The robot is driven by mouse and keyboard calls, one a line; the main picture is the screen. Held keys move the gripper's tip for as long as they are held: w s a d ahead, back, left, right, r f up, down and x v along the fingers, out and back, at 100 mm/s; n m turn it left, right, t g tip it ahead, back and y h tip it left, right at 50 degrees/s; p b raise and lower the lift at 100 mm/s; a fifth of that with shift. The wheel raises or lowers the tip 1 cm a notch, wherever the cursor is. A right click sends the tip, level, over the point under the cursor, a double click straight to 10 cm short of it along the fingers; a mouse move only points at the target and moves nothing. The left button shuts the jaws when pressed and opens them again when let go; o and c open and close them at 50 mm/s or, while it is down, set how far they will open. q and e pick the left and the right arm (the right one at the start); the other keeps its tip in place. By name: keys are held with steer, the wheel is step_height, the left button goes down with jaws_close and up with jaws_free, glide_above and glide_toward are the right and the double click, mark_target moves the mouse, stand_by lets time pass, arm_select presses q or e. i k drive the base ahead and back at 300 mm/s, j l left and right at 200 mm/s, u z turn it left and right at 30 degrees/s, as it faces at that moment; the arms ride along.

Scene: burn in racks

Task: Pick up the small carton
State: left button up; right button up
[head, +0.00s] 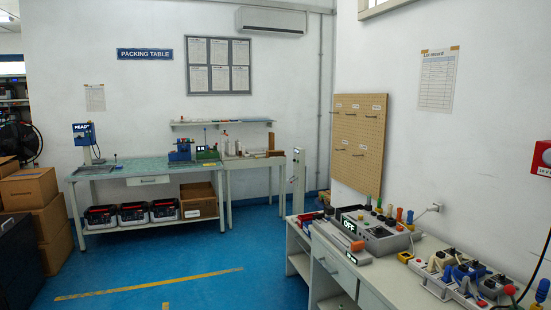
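Several brown cartons show in the head view, and I cannot tell which one is the small carton. An open brown carton (198,200) with a white label stands on the lower shelf of the packing table (146,171), at its right end. Closed cartons are stacked on the floor at the left, with a taped carton (28,188) on top and another carton (53,218) below it. The lower part of the stack is partly hidden by a dark object. Neither of my grippers is in view.
Black crates (133,214) stand beside the shelf carton. A white workbench (337,268) with electrical devices (372,238) and tools runs along the right wall. The blue floor (230,255) in the middle is clear, with yellow tape lines. A fan stands at far left.

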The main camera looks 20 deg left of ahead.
mark_target(279, 153)
steer(key=i+j+u, duration=0.7)
steer(key=i, duration=0.15)
steer(key=i+j+u, duration=0.1)
steer(key=i+u, duration=0.25)
steer(key=i, duration=0.15)
steer(key=i+u, duration=0.35)
steer(key=i+j, duration=0.1)
steer(key=i, duration=1.95)
steer(key=i+l+z, duration=0.1)
steer(key=i+z, duration=0.3)
steer(key=i, duration=0.55)
steer(key=i+j+z, duration=0.2)
steer(key=i+z, duration=0.25)
steer(key=i, duration=0.5)
